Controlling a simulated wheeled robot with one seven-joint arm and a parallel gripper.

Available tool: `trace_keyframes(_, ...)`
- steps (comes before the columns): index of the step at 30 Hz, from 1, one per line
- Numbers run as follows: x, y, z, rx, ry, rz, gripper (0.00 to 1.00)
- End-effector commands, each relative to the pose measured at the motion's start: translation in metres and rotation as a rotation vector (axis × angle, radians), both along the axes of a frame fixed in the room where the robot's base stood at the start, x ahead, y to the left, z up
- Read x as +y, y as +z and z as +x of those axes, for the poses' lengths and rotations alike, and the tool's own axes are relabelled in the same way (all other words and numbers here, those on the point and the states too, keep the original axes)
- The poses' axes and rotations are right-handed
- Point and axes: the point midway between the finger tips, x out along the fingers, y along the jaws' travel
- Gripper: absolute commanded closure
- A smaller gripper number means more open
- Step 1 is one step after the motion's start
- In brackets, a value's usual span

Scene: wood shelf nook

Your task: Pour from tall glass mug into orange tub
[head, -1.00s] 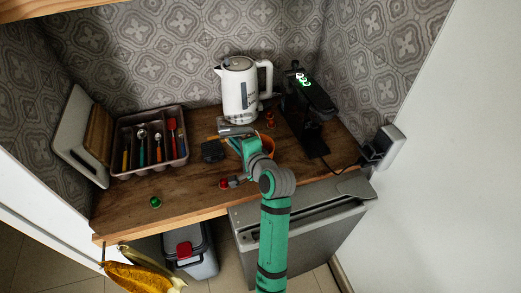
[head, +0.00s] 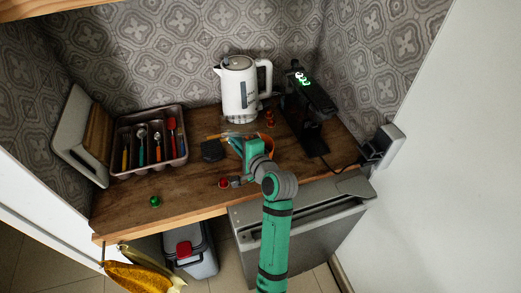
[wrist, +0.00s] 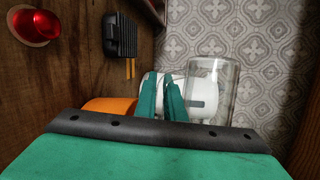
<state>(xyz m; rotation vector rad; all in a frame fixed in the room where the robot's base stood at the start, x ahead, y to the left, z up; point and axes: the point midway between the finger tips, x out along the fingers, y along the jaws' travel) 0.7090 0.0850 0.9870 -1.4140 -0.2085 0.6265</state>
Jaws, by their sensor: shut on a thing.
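The tall glass mug (wrist: 226,92) is clear and shows in the wrist view just beyond my gripper's teal fingers. My gripper (wrist: 161,88) is shut on the mug. The mug looks lengthwise across the wrist picture; whether it is tilted or has contents I cannot tell. In the head view my gripper (head: 244,140) is above the counter, in front of the kettle, and the mug is only a faint pale shape. The orange tub (head: 267,146) stands on the counter just right of my gripper, partly hidden by my arm. It also shows in the wrist view (wrist: 108,104), its inside hidden.
A white kettle (head: 238,92) stands behind, with a black coffee machine (head: 308,115) at right. A dark block (head: 212,150) and a red-topped item (head: 224,183) lie left of my arm. A cutlery tray (head: 148,142) and green item (head: 155,201) are further left.

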Motion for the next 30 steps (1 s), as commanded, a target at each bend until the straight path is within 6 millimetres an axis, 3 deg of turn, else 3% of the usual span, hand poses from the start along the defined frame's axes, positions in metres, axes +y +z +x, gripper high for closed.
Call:
trace_keyframes(7, 0.010, 0.000, -0.001, 0.002, 0.006, 0.027, 1.00)
trace_keyframes(23, -0.005, -0.001, 0.000, 0.004, -0.010, 0.070, 1.00)
trace_keyframes(27, -0.010, 0.013, 0.002, -0.041, -0.010, -0.212, 1.00)
trace_keyframes(30, -0.007, 0.007, 0.002, -0.045, -0.006, -0.289, 1.00)
